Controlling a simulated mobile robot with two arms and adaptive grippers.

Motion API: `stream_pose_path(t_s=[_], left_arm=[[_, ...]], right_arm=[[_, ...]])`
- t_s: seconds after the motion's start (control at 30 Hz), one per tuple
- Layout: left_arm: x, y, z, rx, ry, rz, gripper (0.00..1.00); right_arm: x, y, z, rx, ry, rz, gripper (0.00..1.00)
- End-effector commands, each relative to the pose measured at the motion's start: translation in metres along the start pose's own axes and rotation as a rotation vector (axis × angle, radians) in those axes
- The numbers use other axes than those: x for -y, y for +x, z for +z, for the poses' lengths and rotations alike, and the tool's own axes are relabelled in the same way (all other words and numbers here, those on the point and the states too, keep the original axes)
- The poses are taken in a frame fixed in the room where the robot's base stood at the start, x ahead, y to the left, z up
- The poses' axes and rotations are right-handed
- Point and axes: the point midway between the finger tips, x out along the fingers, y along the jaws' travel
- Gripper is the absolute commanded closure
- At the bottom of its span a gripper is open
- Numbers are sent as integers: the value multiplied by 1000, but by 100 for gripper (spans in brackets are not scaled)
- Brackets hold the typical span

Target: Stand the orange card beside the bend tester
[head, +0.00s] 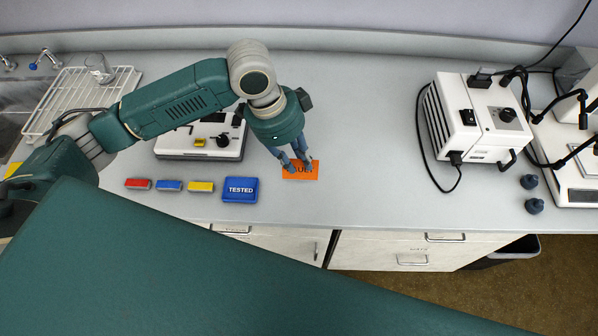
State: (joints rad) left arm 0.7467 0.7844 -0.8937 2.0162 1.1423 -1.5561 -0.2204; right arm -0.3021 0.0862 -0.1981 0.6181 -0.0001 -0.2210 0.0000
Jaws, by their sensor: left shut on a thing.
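The orange card (312,175) with dark lettering is at the middle of the worktop, near its front edge. My left gripper (299,166) comes down over it from above, its fingers shut on the card and covering part of the lettering. I cannot tell whether the card touches the worktop. My right gripper is not in view.
A blue "TESTED" block (240,189) lies left of the card, with small red (138,184), blue (170,185) and yellow (201,187) blocks beyond. A white instrument box (470,115) with cables stands at right. A wire rack (75,88) is at left. The worktop right of the card is clear.

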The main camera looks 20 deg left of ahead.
Motion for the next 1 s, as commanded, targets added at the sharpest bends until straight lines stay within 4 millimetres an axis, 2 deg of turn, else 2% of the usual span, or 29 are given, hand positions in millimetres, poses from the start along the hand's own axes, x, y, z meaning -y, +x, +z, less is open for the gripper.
stream_pose_path(t_s=[0.1, 0.33, 0.57, 0.87, 0.9, 1.0], left_arm=[[-1, 19, 5, 0, -1, 1, 87], [0, 35, 9, 0, 1, 1, 87], [0, 66, 18, 1, 0, 1, 87], [0, 69, 18, -1, 1, -1, 87], [0, 69, 19, -1, 1, -1, 75], [0, 69, 19, -1, 1, -1, 57]], right_arm=[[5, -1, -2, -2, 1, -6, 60], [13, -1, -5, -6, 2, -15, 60], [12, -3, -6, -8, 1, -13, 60], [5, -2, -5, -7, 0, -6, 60], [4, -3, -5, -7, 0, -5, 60], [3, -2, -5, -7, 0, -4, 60]])
